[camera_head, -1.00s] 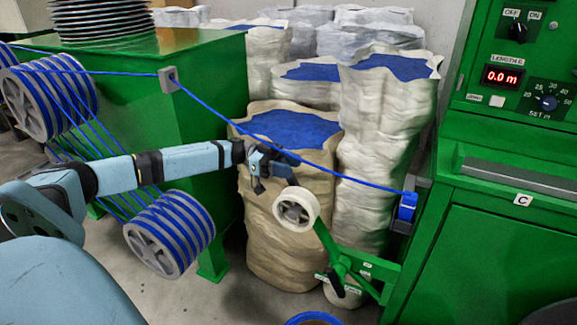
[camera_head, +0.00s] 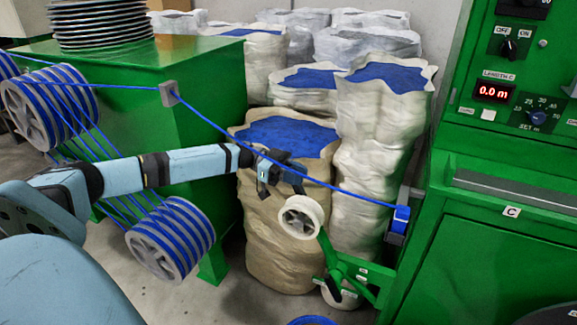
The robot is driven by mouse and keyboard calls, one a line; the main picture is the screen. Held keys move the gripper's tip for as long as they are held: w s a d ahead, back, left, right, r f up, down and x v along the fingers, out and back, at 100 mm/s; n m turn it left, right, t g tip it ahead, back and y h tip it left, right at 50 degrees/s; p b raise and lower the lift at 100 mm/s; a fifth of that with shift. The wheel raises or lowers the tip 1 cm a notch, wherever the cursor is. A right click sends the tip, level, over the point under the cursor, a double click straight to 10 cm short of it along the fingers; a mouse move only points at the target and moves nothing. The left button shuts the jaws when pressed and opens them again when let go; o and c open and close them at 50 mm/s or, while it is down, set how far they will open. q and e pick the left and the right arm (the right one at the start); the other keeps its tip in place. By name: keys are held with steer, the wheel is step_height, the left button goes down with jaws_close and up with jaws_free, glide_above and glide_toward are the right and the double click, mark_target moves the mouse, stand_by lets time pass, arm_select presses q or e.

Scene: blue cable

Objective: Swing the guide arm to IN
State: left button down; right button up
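The guide arm (camera_head: 328,250) is a green lever with a white roller (camera_head: 302,217) at its upper-left end. It leans up and left from a green bracket (camera_head: 368,288) low on the machine's left side. The small labels on the bracket are too small to read. My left gripper (camera_head: 281,182) is just above and left of the white roller, fingers pointing down and apart. Nothing shows between the fingers, and I cannot tell whether one touches the roller. The blue cable (camera_head: 345,190) runs past the gripper to a blue guide (camera_head: 401,216) on the machine. My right gripper is out of view.
The green machine (camera_head: 487,255) stands on the right, its display (camera_head: 493,92) reading 0.0 m. Tall sacks (camera_head: 275,220) with blue tops stand behind the roller. Blue cable reels (camera_head: 170,238) and a green cabinet (camera_head: 190,130) are on the left.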

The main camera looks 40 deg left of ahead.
arm_select(q)
steer(key=w+d+r+g+y+p, duration=0.1)
steer(key=w+d+y+p, duration=0.1)
steer(key=d+p, duration=0.6)
steer(key=w+d+r+y+p, duration=0.2)
steer(key=d+p, duration=0.6)
steer(key=p, duration=0.5)
steer(key=shift+w+r+g+y, duration=0.15)
steer(key=shift+w+g+y, duration=0.25)
steer(key=shift+w+y, duration=0.1)
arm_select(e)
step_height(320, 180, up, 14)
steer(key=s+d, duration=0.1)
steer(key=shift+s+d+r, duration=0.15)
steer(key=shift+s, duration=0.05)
arm_select(q)
steer(key=shift+s, duration=0.1)
steer(key=c, duration=1)
jaws_free()
steer(key=shift+d, duration=0.2)
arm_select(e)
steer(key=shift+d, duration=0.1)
